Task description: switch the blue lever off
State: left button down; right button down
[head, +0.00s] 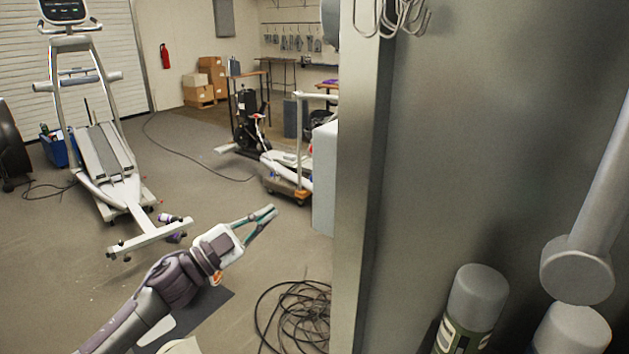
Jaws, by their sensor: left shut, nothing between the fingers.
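I see no blue lever in the head view. My left gripper (270,211) is at the lower middle of the view, over the open floor left of a large grey panel. Its arm comes in from the lower left. Its thin green-grey fingers are shut and hold nothing. My right gripper is not in view.
The tall grey panel (480,140) fills the right side close by, with metal hooks (392,16) on it. Spray cans (470,310) and a grey rod (600,190) stand before it. A cable coil (295,315) lies on the floor. An exercise machine (105,165) stands left.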

pick_arm(q)
jog(key=r, duration=0.1)
jog(key=s+d+r+m+g+h, duration=0.1)
jog(key=r, duration=0.1)
jog(key=shift+s+d+m+g, duration=0.2)
jog(key=shift+s+m+g, duration=0.15)
jog(key=shift+m+g, duration=0.05)
jog(key=p+x, duration=0.3)
jog(key=x, duration=0.7)
jog(key=shift+r, duration=0.25)
